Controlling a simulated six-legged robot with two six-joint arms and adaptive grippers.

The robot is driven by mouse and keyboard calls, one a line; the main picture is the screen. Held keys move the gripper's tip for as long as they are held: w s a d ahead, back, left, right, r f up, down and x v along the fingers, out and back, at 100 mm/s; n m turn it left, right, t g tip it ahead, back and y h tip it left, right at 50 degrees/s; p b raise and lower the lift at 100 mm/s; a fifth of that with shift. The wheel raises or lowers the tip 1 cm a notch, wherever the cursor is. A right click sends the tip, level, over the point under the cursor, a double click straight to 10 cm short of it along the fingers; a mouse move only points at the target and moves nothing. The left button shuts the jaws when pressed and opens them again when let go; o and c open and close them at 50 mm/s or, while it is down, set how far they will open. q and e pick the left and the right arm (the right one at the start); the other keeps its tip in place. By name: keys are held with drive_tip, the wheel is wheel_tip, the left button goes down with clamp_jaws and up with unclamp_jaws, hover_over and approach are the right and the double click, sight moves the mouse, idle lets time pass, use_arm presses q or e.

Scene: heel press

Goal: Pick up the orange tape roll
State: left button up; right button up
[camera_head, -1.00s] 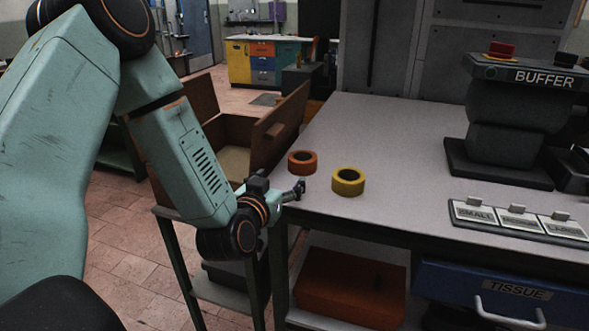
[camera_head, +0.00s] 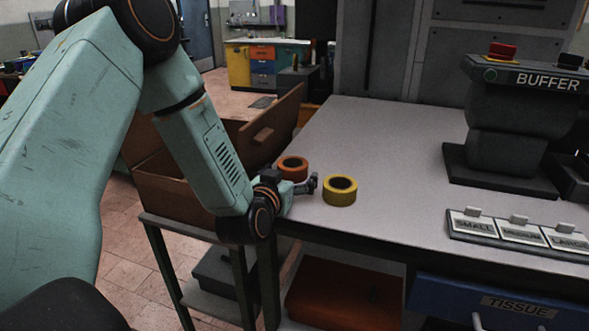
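The orange tape roll (camera_head: 291,166) lies flat near the left edge of the grey workbench (camera_head: 390,150). A yellow tape roll (camera_head: 340,190) lies to its right and slightly nearer. My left gripper (camera_head: 313,183) is over the bench's front left corner, just in front of the orange roll and left of the yellow one. The gripper and wrist cover the orange roll's near lower side. The gripper looks small and side-on, and I cannot tell whether its fingers are apart. The orange roll rests on the bench. My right gripper is not in view.
An open brown box (camera_head: 170,185) stands on a stand left of the bench. The buffer machine (camera_head: 510,120) and a row of labelled size plates (camera_head: 520,232) are on the right. A blue tissue drawer (camera_head: 500,300) is below. The bench middle is clear.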

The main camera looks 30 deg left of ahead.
use_arm(q)
drive_tip(key=shift+w+a+f, duration=0.15)
drive_tip(key=shift+a+f, duration=0.1)
drive_tip(key=shift+a, duration=0.05)
drive_tip(key=c, duration=0.5)
drive_tip(key=shift+d+r, duration=0.2)
drive_tip(key=shift+d, duration=0.05)
drive_tip(key=c, duration=0.6)
drive_tip(key=shift+a+f, duration=0.15)
drive_tip(key=shift+a, duration=0.05)
drive_tip(key=shift+c, duration=0.4)
drive_tip(key=shift+w+d, duration=0.1)
